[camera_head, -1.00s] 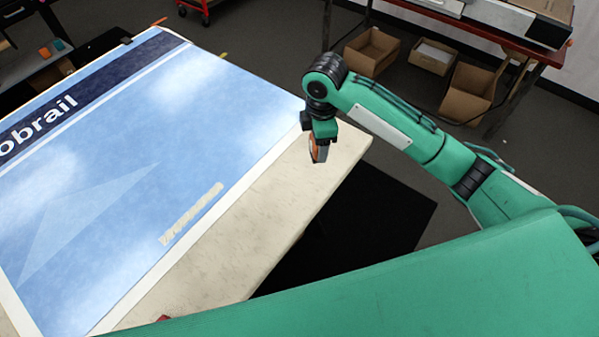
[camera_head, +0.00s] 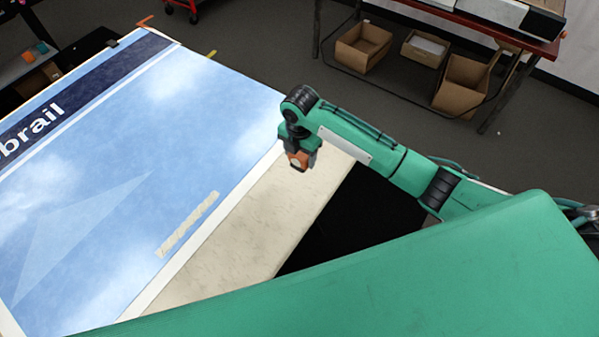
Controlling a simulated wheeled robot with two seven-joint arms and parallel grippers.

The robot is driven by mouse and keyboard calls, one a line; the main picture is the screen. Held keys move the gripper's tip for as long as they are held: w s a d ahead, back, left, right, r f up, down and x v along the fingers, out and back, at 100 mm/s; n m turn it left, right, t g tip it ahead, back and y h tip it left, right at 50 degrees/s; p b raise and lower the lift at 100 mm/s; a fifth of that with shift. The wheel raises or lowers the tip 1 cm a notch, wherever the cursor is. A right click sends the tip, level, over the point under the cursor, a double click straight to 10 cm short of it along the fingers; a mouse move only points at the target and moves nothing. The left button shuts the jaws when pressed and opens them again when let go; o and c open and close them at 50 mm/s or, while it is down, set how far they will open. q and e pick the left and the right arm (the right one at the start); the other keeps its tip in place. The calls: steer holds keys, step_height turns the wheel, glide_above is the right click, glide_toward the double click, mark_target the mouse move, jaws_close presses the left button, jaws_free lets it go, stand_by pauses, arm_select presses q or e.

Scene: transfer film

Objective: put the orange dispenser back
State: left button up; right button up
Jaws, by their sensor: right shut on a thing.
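The orange dispenser (camera_head: 298,161) is small, orange with a pale face, and partly hidden by the fingers. My right gripper (camera_head: 299,158) is shut on it, over the far right part of the table near the print's right edge. I cannot tell whether the dispenser touches the surface. A large blue print (camera_head: 90,200) with white lettering on a dark band lies on the pale table (camera_head: 255,225). A strip of pale film (camera_head: 187,224) lies on the print. My left gripper is not in view.
A dark red workbench (camera_head: 480,35) stands at the back right, with cardboard boxes (camera_head: 363,46) under it. A cluttered dark bench (camera_head: 40,60) is at the upper left. The bare table strip right of the print is clear.

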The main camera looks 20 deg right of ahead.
step_height(320, 180, down, 10)
steer(key=shift+f+p, duration=0.15)
steer(key=shift+p, duration=0.6)
steer(key=shift+f, duration=0.2)
steer(key=shift+f, duration=0.15)
steer(key=o, duration=1)
steer(key=shift+c, duration=0.2)
steer(key=shift+r, duration=0.3)
step_height(320, 180, up, 12)
steer(key=shift+f+b, duration=0.1)
steer(key=shift+b, duration=0.9)
